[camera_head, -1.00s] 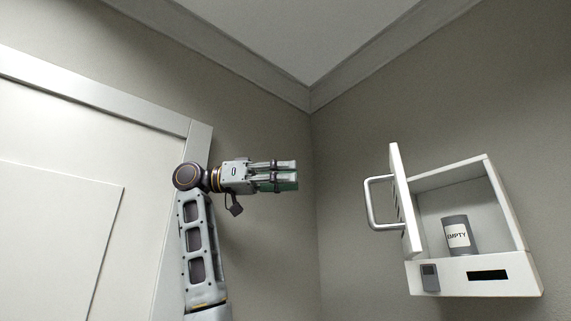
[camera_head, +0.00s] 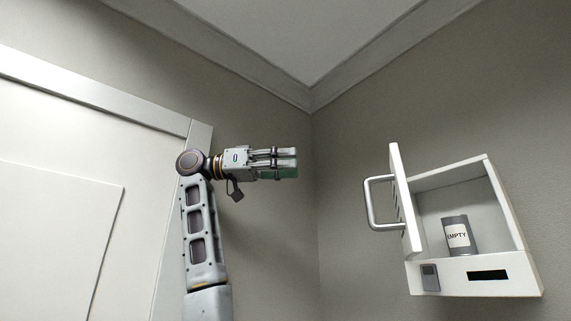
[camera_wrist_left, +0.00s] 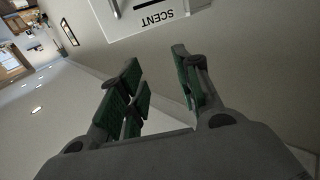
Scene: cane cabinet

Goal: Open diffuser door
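The diffuser is a white wall box (camera_head: 470,278) at the right of the head view. Its door (camera_head: 402,195) stands swung open toward the left, nearly edge-on to me, with a metal handle (camera_head: 372,205) on its outer face. Inside stands a grey can (camera_head: 459,236) labelled EMPTY. My left gripper (camera_head: 287,162) is left of the handle, clear of it, pointing right. In the left wrist view the gripper (camera_wrist_left: 157,68) shows its green-padded fingers spread, with nothing between them. A white casing marked SCENT (camera_wrist_left: 150,18) is beyond them. My right gripper is not in view.
A white panelled door (camera_head: 70,200) with a frame fills the left, behind my left arm. The wall corner and a stretch of bare wall (camera_head: 335,150) lie between my gripper and the diffuser. That space looks free.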

